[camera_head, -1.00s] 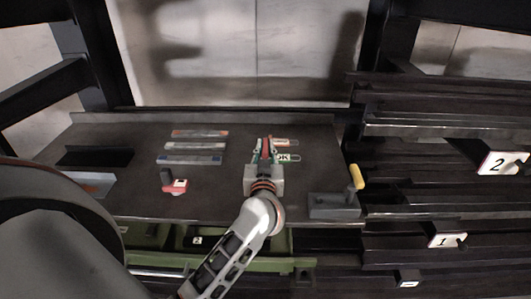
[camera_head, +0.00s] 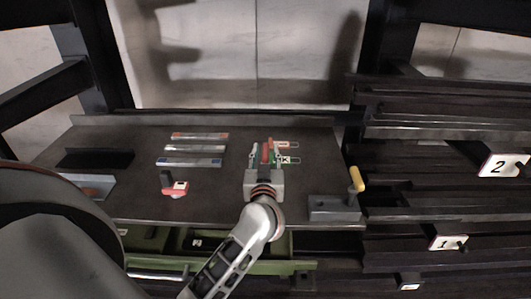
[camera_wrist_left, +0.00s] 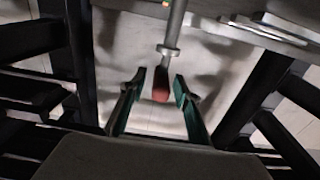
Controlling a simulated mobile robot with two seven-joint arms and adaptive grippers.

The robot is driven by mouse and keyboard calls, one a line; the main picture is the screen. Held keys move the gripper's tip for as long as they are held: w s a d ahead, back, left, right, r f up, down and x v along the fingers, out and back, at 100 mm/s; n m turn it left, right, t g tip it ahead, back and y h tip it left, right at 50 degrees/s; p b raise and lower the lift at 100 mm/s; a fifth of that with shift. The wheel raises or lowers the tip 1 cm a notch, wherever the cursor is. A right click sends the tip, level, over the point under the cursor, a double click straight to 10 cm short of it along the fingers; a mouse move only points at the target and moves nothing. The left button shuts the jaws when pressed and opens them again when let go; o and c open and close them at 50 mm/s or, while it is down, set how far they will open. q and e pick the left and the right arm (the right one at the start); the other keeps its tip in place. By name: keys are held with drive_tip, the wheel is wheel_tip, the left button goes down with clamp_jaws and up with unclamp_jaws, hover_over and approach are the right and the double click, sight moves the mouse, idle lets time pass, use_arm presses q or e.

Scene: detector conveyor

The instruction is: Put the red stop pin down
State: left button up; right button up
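The red stop pin (camera_head: 265,152) shows as a thin red piece between the fingertips of my left gripper (camera_head: 266,155), over the right part of the dark table. In the left wrist view the pin has a red end (camera_wrist_left: 161,84) and a grey shaft with a collar. The two green-tipped fingers of my left gripper (camera_wrist_left: 160,88) stand apart, with a gap on each side of the red end. The gripper is open around the pin. Whether the pin rests on the table is hard to tell. My right gripper is not in view.
Two small label plates, red (camera_head: 290,145) and green (camera_head: 290,160), lie right of the fingers. A grey block with a yellow handle (camera_head: 356,180) stands right. A green drawer (camera_head: 215,262) is below the table front.

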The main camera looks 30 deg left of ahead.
use_arm(q)
drive_tip(key=s+d+r+m+t+h, duration=0.2)
drive_tip(key=s+d+t, duration=0.2)
drive_tip(key=s+d, duration=0.6)
drive_tip(key=s+d+f+m+h, duration=0.3)
drive_tip(key=d+f+m+h, duration=0.45)
drive_tip(key=h, duration=0.25)
drive_tip(key=s+f+g, duration=0.4)
drive_tip(key=s+f, duration=0.2)
drive_tip(key=f, duration=0.6)
drive_tip(key=s+f+m+g, duration=0.1)
drive_tip(key=s+f+g, duration=0.3)
drive_tip(key=f, duration=0.8)
drive_tip(key=shift+s+a+f, duration=0.25)
drive_tip(key=shift+s+f, duration=0.05)
drive_tip(key=shift+s, duration=0.55)
